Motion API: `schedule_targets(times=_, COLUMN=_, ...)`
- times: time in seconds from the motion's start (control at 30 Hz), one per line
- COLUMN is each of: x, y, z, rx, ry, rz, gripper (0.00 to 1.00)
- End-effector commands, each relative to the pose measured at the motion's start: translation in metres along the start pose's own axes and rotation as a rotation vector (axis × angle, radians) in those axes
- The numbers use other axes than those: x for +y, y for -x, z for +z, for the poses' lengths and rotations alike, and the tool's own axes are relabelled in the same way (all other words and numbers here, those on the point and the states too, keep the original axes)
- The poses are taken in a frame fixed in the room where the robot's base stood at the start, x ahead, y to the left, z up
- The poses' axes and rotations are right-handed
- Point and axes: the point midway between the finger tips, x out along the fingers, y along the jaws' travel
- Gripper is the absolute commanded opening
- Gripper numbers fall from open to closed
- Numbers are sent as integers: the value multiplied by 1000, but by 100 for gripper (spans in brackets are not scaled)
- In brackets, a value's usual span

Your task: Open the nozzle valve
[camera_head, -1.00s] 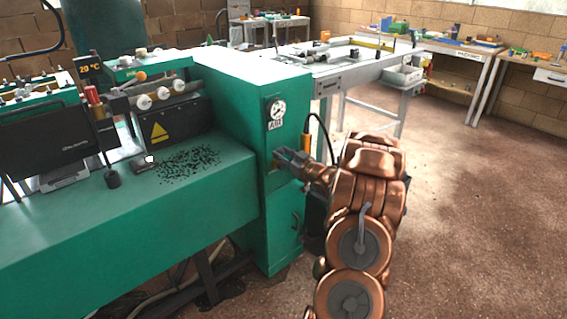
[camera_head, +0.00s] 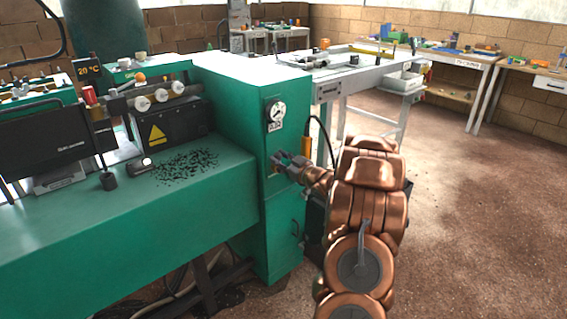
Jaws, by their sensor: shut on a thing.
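The tall green machine cabinet (camera_head: 232,100) stands in the middle of the view. A round white gauge (camera_head: 275,112) sits on its right-hand face. My gripper (camera_head: 279,162) is against this face, below the gauge, reached by my copper-coloured arm from the right. Its grey fingers are shut on the nozzle valve on the cabinet face. The valve is small and mostly hidden by the fingers, so I cannot tell how far it is turned.
A green machine bed (camera_head: 120,215) with dark scattered bits (camera_head: 187,163) extends to the left. A black box with a yellow warning triangle (camera_head: 157,134) stands on it. A white bench (camera_head: 345,72) and worktables (camera_head: 455,58) stand behind. The floor on the right is clear.

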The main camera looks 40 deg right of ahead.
Motion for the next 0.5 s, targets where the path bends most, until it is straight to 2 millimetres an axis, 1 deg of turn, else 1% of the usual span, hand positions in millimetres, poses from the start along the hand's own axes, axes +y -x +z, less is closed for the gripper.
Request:
schedule_targets(times=0.17, x=-4, y=0, z=4, rx=-1, ry=39, rz=0, gripper=13)
schedule_targets(times=0.5, x=-9, y=0, z=4, rx=1, ry=134, rz=0, gripper=13)
